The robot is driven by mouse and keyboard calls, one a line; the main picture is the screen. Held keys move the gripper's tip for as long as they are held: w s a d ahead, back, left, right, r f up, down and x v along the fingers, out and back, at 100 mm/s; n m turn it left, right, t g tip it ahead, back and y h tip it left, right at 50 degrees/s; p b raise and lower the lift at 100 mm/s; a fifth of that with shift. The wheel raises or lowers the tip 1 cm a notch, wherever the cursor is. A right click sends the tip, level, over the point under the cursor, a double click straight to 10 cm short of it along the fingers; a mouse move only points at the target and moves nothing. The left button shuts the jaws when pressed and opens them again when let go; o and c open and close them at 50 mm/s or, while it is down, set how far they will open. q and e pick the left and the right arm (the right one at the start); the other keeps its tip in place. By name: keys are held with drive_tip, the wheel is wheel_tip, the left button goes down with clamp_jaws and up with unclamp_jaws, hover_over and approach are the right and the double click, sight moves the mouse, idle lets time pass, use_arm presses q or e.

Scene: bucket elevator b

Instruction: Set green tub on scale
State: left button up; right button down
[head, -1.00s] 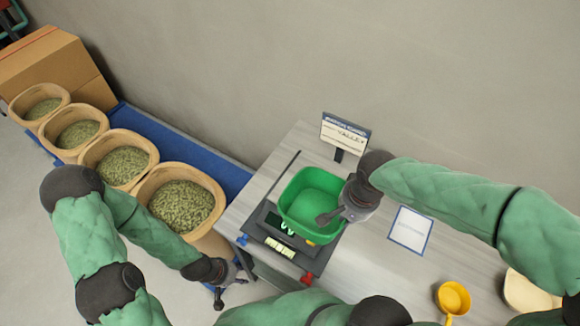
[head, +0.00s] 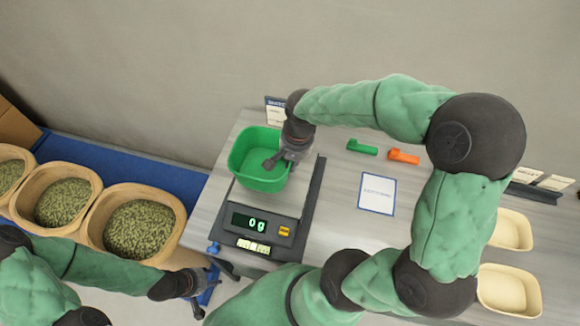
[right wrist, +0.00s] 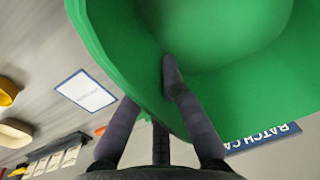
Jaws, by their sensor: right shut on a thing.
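The green tub (head: 249,163) is empty and looks upright in the head view. My right gripper (head: 281,160) is shut on its right-hand wall, with one finger inside the tub and the others outside; the tub (right wrist: 235,75) fills much of the right wrist view. The scale (head: 262,226) has a dark body and a display reading 0 g. The tub overlaps the far part of the scale and hides part of its plate; whether they touch cannot be told. My left gripper (head: 208,286) is low at the left, off the table's edge, with its fingers apart and nothing in them.
A framed white sheet (head: 376,194) lies right of the scale. A green scoop (head: 362,148) and an orange one (head: 403,156) lie behind it. Cream trays (head: 508,290) stand at the right. A sign (head: 273,112) stands behind the tub.

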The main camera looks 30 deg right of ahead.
drive_tip(key=w+f, duration=0.1)
drive_tip(key=w+d+f, duration=0.1)
drive_tip(key=f, duration=0.1)
drive_tip(key=shift+w+d+f, duration=0.15)
drive_tip(key=shift+w+f, duration=0.05)
drive_tip(key=shift+w, duration=0.05)
drive_tip(key=shift+w+d+f+b, duration=0.15)
drive_tip(key=shift+f+b, duration=0.45)
drive_tip(key=shift+f, duration=1)
drive_tip(key=shift+f, duration=0.1)
drive_tip(key=shift+f, duration=0.15)
drive_tip(key=c, duration=1.4)
unclamp_jaws()
drive_tip(key=shift+r, duration=0.6)
wheel_tip(320, 180, up, 11)
drive_tip(key=s+p, duration=0.1)
drive_tip(key=p, duration=0.1)
drive_tip(key=shift+d, duration=0.35)
